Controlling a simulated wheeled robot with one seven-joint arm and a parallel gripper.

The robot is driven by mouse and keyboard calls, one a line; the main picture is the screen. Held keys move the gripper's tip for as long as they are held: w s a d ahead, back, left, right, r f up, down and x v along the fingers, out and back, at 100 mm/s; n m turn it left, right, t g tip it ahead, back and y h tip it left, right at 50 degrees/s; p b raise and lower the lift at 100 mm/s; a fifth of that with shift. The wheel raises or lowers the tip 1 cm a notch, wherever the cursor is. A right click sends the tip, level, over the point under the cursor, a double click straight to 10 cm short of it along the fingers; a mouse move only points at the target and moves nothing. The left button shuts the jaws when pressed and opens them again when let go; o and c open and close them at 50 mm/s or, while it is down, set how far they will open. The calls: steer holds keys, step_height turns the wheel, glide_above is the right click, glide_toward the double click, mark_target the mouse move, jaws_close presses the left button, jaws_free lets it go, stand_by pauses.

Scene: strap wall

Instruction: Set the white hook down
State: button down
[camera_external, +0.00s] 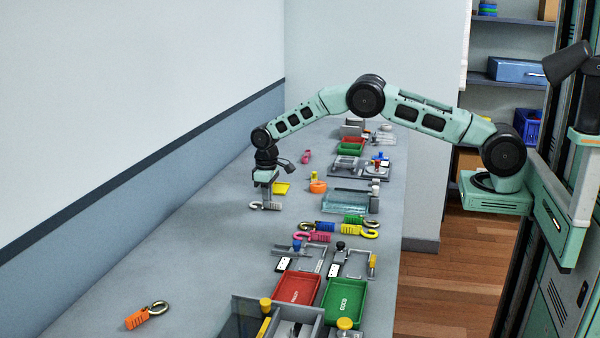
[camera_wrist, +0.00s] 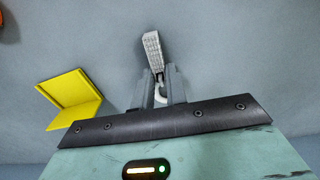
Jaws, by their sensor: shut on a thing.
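In the external view the white hook (camera_external: 271,206) is between the fingers of my gripper (camera_external: 264,203), very low over the grey bench. I cannot tell whether it touches the bench top. Part of the hook is hidden by the fingers.
A yellow angled piece (camera_wrist: 72,97) lies left of my gripper in the wrist view. An orange ring (camera_external: 318,187) and a clear tray (camera_external: 345,202) are to the right. Several coloured hooks (camera_external: 325,228) lie nearer the camera. The bench (camera_external: 190,245) is bare toward the wall.

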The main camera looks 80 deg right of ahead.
steer(key=c, duration=1.4)
jaws_free()
steer(key=shift+f, duration=0.1)
step_height(320, 180, up, 12)
steer(key=b, duration=0.2)
steer(key=shift+r, duration=0.2)
steer(key=s+a+r+n+y, duration=0.15)
steer(key=s+a+r, duration=0.25)
steer(key=s+a, duration=0.8)
steer(key=s+a+r+n, duration=0.3)
steer(key=s+a, duration=0.8)
steer(key=a, duration=0.1)
steer(key=s+f+n, duration=0.3)
steer(key=s, duration=2.4)
steer(key=shift+s+d+h, duration=0.15)
steer(key=shift+h, duration=0.3)
